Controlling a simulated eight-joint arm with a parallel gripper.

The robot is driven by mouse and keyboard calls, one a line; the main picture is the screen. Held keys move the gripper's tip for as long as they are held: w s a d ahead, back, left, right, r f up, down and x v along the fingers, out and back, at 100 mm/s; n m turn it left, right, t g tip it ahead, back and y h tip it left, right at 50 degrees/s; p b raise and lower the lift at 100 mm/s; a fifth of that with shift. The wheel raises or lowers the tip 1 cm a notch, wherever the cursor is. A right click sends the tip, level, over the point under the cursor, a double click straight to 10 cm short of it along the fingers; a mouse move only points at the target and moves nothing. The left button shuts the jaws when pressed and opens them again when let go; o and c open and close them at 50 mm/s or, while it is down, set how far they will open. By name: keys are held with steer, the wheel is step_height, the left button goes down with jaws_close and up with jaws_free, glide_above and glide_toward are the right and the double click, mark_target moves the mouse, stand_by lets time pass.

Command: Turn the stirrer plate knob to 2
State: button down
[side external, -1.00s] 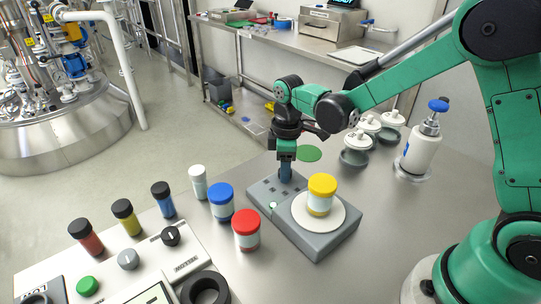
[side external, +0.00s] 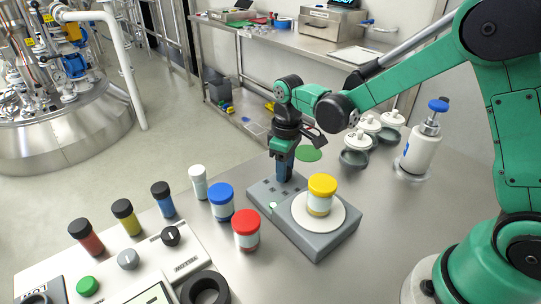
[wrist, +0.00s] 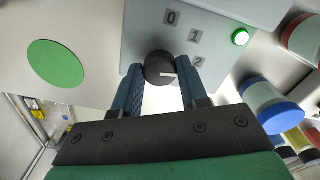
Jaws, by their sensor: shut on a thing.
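The grey stirrer plate (side external: 330,242) stands on the steel bench with a yellow-lidded jar (side external: 321,195) on its round white top. My gripper (side external: 284,174) points down at the far left end of its panel. In the wrist view my blue fingers (wrist: 161,72) are shut on the black knob (wrist: 157,66), one on each side. The knob's white pointer line points right, roughly toward the label 2 (wrist: 198,62). The labels 0 (wrist: 171,18) and 1 (wrist: 196,37) are above it. A green light (wrist: 240,37) glows on the panel. The fingers hide the knob in the side view.
A blue-lidded jar (side external: 221,201) and a red-lidded jar (side external: 246,230) stand left of the plate. A green disc (side external: 309,154) lies behind it. White-topped vessels (side external: 369,125) and a white bottle (side external: 421,145) stand right. Bare bench lies at the front right.

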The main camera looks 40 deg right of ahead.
steer(key=shift+c, duration=2.3)
jaws_free()
step_height(320, 180, up, 5)
steer(key=shift+r, duration=0.3)
